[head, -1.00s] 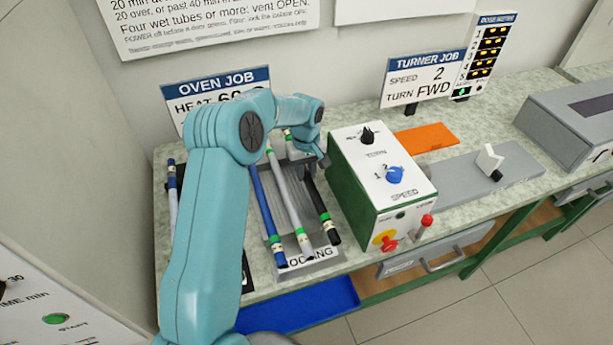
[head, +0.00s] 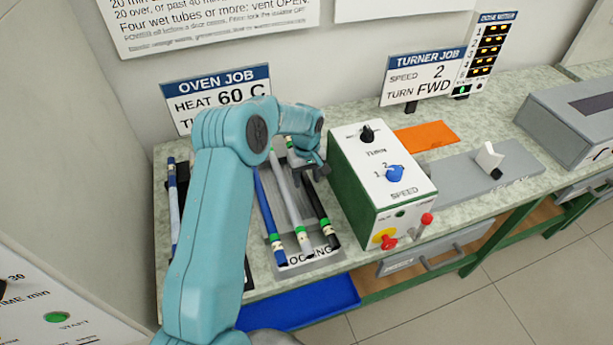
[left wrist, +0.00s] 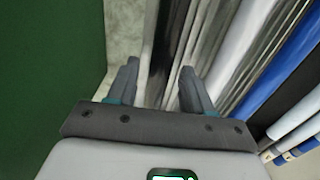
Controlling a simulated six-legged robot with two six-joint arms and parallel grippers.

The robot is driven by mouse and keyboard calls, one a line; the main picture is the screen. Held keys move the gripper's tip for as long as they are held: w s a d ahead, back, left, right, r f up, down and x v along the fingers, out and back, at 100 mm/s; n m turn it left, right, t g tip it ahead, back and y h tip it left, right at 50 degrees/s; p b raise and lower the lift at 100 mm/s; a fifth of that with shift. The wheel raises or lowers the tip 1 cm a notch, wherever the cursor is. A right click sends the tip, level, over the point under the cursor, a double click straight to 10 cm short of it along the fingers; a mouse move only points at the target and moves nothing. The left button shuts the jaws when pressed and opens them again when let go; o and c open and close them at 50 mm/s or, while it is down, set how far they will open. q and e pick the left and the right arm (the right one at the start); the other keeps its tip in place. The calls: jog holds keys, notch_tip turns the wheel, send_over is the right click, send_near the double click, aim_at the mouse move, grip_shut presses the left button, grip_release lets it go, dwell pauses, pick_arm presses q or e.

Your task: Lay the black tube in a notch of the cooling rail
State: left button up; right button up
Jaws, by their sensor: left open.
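The black tube (head: 321,213) with a green band lies lengthwise at the right side of the cooling rail (head: 312,262), beside a grey tube (head: 299,222) and a blue tube (head: 268,212). Its far part is hidden under my left gripper (head: 311,172), so how it sits in a notch there cannot be seen. My left gripper is open, low over the far part of the black tube. In the left wrist view its two fingers (left wrist: 158,88) stand apart, with dark and grey lengthwise shapes between and beyond them. My right gripper is not in view.
The green and white turner box (head: 380,185) stands close on the right of the gripper and fills the left of the wrist view. More tubes (head: 173,205) lie at the bench's left end. A blue tray (head: 310,305) sits below the front edge.

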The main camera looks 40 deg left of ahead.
aim_at(307, 179)
pick_arm(q)
jog(key=shift+w+r, duration=0.1)
jog(key=shift+r, duration=0.3)
notch_tip(307, 179, up, 12)
jog(key=b, duration=0.1)
jog(key=shift+f, duration=0.25)
